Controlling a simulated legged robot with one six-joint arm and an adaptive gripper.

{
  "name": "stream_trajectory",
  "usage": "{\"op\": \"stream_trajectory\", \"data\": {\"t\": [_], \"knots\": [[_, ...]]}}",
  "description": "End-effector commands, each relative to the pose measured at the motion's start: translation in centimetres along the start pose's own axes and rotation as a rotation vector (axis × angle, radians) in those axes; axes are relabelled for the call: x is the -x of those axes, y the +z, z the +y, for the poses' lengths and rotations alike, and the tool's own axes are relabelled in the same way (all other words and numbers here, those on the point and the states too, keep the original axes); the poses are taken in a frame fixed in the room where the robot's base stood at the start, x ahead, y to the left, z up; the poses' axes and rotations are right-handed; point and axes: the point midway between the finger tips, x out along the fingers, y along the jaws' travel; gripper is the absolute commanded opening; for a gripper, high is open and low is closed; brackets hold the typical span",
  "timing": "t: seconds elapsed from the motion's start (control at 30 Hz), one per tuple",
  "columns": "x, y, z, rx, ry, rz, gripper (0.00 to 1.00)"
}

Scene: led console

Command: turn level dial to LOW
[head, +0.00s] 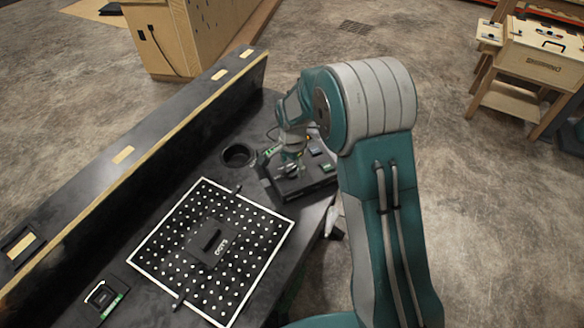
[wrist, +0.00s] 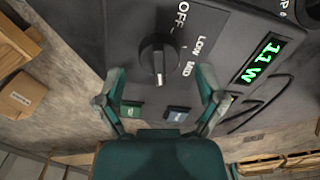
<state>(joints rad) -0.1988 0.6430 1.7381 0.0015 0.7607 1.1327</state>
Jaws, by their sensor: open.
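The level dial (wrist: 158,56) is a black round knob on the dark console (wrist: 90,18) in the wrist view. Its white mark points toward the bottom of the picture, not at the LOW label (wrist: 200,46). OFF, LOW and MID are printed along its right side. My gripper (wrist: 161,76) is open, with one finger on each side of the dial's lower part and visible gaps to it. I cannot tell how far above the panel the fingertips are. In the head view my gripper (head: 290,170) is over the console, and the arm hides the dial.
A display (wrist: 262,60) reads 11W in green. In the head view a dotted board (head: 172,240) and a round black cup (head: 238,155) lie left of the console.

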Motion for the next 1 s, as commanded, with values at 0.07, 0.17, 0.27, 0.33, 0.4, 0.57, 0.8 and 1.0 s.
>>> {"op": "stream_trajectory", "data": {"t": [0.07,0.17,0.27,0.33,0.4,0.57,0.8,1.0], "knots": [[-0.75,0.05,-0.01,0.000,0.001,0.000,0.89],[-1.14,0.09,-0.02,0.000,0.001,0.001,0.89],[-1.19,0.08,-0.03,0.001,0.000,0.001,0.89],[-1.18,0.08,-0.03,0.001,0.000,0.001,0.89],[-1.17,0.08,-0.04,0.001,0.000,0.001,0.89],[-1.16,0.06,-0.04,0.001,-0.001,0.001,0.17],[-1.22,0.02,-0.13,0.002,-0.002,0.001,0.07],[-1.24,0.01,-0.16,0.035,-0.002,0.002,0.07]]}}
